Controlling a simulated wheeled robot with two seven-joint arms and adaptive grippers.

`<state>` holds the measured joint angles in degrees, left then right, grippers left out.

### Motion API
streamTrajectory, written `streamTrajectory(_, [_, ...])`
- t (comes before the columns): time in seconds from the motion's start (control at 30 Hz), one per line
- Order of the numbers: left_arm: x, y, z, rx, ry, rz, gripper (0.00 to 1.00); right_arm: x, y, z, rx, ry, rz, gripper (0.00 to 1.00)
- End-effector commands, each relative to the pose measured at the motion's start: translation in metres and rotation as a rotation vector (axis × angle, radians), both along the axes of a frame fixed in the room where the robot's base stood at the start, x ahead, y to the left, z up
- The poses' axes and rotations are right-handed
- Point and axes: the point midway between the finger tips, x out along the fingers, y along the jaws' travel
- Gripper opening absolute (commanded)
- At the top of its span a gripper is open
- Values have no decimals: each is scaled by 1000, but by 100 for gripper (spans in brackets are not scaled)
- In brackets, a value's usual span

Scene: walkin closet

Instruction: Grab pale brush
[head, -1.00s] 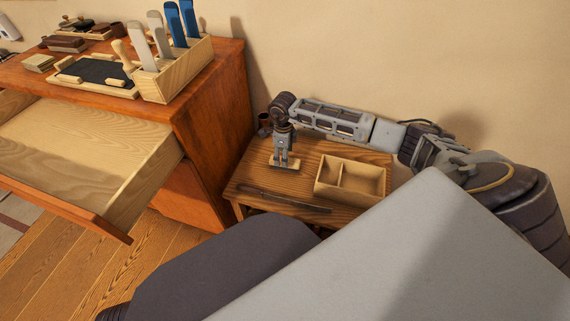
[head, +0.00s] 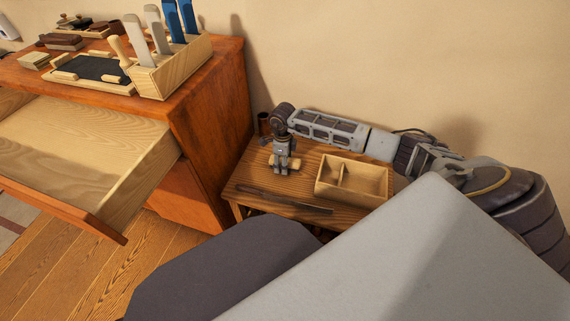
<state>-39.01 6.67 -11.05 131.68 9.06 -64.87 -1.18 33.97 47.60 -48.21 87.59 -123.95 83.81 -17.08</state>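A pale brush (head: 295,163) lies on the small wooden table (head: 245,180), left of a divided box. My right gripper (head: 281,171) points down over the brush's middle. Its fingers cover that part, and pale ends show on both sides. The fingers look close together, but whether they grip the brush or only straddle it cannot be made out. My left gripper is not in view.
The light divided box (head: 365,198) stands right of the gripper. A long dark item (head: 285,201) lies along the table's front. A dark cup (head: 264,122) stands behind. The dresser (head: 215,95) with an open drawer (head: 85,145) is on the left.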

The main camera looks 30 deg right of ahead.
Motion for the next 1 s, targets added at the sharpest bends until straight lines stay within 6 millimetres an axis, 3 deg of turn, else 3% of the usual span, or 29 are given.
streamTrajectory(0.13, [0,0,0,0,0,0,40,0,0,0,0,0,0,63])
streamTrajectory(0.53, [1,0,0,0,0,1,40,0,0,0,0,0,0,14])
streamTrajectory(1.0, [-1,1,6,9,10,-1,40,1,-1,13,0,-1,0,13])
